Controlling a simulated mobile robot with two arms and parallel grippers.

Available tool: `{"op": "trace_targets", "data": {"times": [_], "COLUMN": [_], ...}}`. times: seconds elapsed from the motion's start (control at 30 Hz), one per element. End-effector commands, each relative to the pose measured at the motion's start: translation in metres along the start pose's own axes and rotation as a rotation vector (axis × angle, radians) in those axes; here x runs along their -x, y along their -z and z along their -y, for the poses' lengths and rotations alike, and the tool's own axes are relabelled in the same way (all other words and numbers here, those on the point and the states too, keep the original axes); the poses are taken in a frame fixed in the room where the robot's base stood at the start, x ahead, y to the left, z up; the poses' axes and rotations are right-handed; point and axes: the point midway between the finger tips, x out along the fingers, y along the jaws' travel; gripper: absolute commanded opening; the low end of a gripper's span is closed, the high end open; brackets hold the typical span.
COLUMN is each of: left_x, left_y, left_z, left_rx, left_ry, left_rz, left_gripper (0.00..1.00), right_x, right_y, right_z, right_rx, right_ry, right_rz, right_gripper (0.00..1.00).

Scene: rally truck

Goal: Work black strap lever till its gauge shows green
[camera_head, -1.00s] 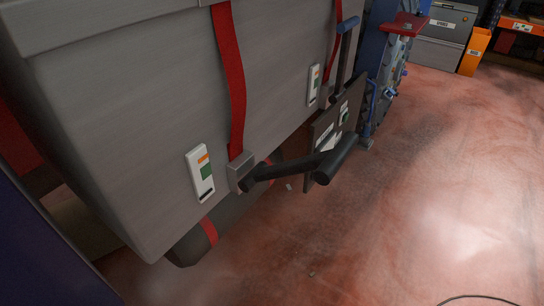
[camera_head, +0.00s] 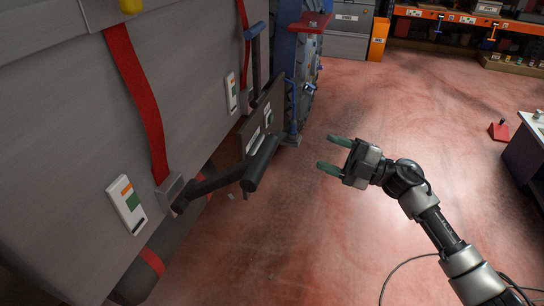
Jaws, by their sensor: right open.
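The black strap lever (camera_head: 222,181) sticks out from a ratchet block on the near red strap (camera_head: 141,92), with a thick black grip at its end. A second lever, with a blue grip (camera_head: 256,31), stands upright on the farther strap, beside another white gauge (camera_head: 231,93). My right gripper (camera_head: 334,154) is open and empty, to the right of the black lever and apart from it. My left gripper is not in view.
The grey box (camera_head: 60,130) fills the left. A dark panel with labels (camera_head: 262,115) hangs behind the black lever. A blue stand (camera_head: 300,70) with a red top is beyond it. The reddish floor (camera_head: 400,110) is open; a cable lies at lower right.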

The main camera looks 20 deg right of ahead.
Motion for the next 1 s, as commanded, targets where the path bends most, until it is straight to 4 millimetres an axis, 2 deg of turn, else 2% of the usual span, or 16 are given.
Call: {"op": "trace_targets", "data": {"times": [0.03, 0.1, 0.2, 0.27, 0.47, 0.8, 1.0], "left_x": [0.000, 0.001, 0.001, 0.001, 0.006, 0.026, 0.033], "left_y": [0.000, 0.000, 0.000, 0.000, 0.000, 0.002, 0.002], "left_z": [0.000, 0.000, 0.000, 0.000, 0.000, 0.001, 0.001], "left_rx": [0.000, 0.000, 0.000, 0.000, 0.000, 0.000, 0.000], "left_ry": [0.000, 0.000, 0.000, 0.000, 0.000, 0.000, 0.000], "left_rz": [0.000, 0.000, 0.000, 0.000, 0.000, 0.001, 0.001], "left_gripper": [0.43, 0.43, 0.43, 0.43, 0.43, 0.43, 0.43], "right_x": [-0.009, -0.014, -0.016, -0.016, -0.026, -0.082, -0.104], "right_y": [0.033, 0.068, 0.101, 0.112, 0.124, 0.135, 0.139], "right_z": [-0.018, -0.029, -0.034, -0.035, -0.031, -0.006, 0.006], "right_rx": [0.097, 0.196, 0.295, 0.331, 0.358, 0.354, 0.354], "right_ry": [0.088, 0.198, 0.321, 0.367, 0.407, 0.401, 0.402], "right_rz": [-0.086, -0.168, -0.233, -0.252, -0.268, -0.268, -0.265], "right_gripper": [0.55, 0.55, 0.55, 0.55, 0.55, 0.55, 0.55]}}
